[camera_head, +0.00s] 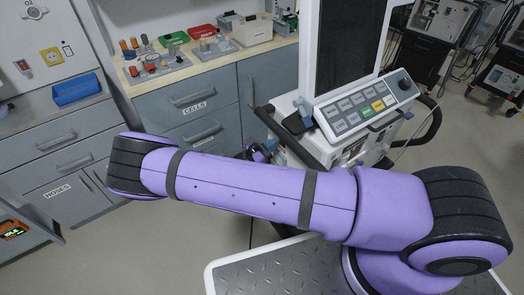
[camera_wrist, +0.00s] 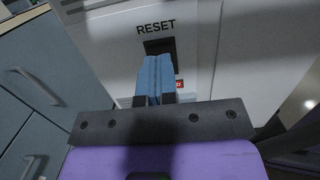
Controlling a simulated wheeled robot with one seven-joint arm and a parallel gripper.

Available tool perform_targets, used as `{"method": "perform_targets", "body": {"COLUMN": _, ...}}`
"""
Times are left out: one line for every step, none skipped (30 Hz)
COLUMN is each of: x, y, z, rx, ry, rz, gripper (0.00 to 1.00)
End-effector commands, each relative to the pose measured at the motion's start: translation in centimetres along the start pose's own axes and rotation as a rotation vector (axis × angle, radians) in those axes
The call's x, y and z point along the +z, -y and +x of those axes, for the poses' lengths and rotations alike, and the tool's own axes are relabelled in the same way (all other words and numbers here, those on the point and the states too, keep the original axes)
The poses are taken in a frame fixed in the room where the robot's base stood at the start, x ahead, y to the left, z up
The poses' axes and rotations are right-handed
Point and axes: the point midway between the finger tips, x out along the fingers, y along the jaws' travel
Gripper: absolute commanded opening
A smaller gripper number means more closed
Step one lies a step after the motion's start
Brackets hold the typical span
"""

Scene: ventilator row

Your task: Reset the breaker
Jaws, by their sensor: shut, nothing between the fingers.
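In the wrist view the word RESET is printed on a pale panel (camera_wrist: 205,22), with a black recess or switch, the likely breaker (camera_wrist: 160,45), just below it. My gripper (camera_wrist: 155,62) is shut, its two blue fingers side by side with nothing between them. The fingertips overlap the lower part of the black recess; whether they touch it I cannot tell. A small red marking (camera_wrist: 179,84) shows just right of the fingers. The fingers hide the rest of the breaker. In the head view the ventilator (camera_head: 318,150) stands behind my arm, which hides much of its lower body.
The ventilator's button panel (camera_head: 355,108) and dark screen (camera_head: 345,40) face forward. A grey cabinet (camera_head: 195,110) stands close on the left, its worktop holding trays and small parts. A blue tray (camera_head: 77,90) lies farther left. Open floor shows at the right.

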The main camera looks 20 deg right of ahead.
Motion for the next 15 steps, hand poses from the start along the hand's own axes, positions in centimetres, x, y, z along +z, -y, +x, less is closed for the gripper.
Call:
{"method": "perform_targets", "body": {"x": 0.01, "y": 0.02, "z": 0.46, "rx": -0.001, "ry": 0.002, "rz": 0.000, "gripper": 0.00}}
{"method": "perform_targets", "body": {"x": 0.01, "y": 0.02, "z": 0.66, "rx": 0.000, "ry": 0.002, "rz": 0.000, "gripper": 0.00}}
{"method": "perform_targets", "body": {"x": 0.00, "y": 0.01, "z": 0.87, "rx": 0.000, "ry": 0.001, "rz": 0.000, "gripper": 0.00}}
{"method": "perform_targets", "body": {"x": -0.01, "y": 0.01, "z": 0.99, "rx": 0.000, "ry": 0.001, "rz": 0.000, "gripper": 0.00}}
{"method": "perform_targets", "body": {"x": -0.01, "y": 0.01, "z": 1.08, "rx": 0.000, "ry": 0.000, "rz": 0.000, "gripper": 0.00}}
{"method": "perform_targets", "body": {"x": -0.01, "y": 0.00, "z": 1.17, "rx": 0.000, "ry": 0.000, "rz": 0.000, "gripper": 0.00}}
{"method": "perform_targets", "body": {"x": -0.02, "y": 0.00, "z": 1.21, "rx": 0.000, "ry": -0.001, "rz": 0.000, "gripper": 0.00}}
{"method": "perform_targets", "body": {"x": -0.01, "y": -0.01, "z": 1.23, "rx": 0.000, "ry": -0.001, "rz": 0.000, "gripper": 0.00}}
{"method": "perform_targets", "body": {"x": -0.01, "y": -0.01, "z": 1.25, "rx": 0.000, "ry": -0.001, "rz": 0.000, "gripper": 0.00}}
{"method": "perform_targets", "body": {"x": -0.01, "y": -0.01, "z": 1.25, "rx": 0.000, "ry": -0.001, "rz": 0.000, "gripper": 0.00}}
{"method": "perform_targets", "body": {"x": -0.01, "y": -0.01, "z": 1.25, "rx": 0.000, "ry": -0.001, "rz": 0.000, "gripper": 0.00}}
{"method": "perform_targets", "body": {"x": -0.01, "y": -0.01, "z": 1.24, "rx": 0.000, "ry": -0.001, "rz": 0.000, "gripper": 0.00}}
{"method": "perform_targets", "body": {"x": -0.01, "y": -0.01, "z": 1.24, "rx": 0.000, "ry": -0.001, "rz": 0.000, "gripper": 0.00}}
{"method": "perform_targets", "body": {"x": 0.00, "y": -0.01, "z": 1.24, "rx": 0.000, "ry": -0.001, "rz": 0.000, "gripper": 0.00}}
{"method": "perform_targets", "body": {"x": 0.00, "y": -0.01, "z": 1.24, "rx": 0.000, "ry": -0.001, "rz": 0.000, "gripper": 0.00}}
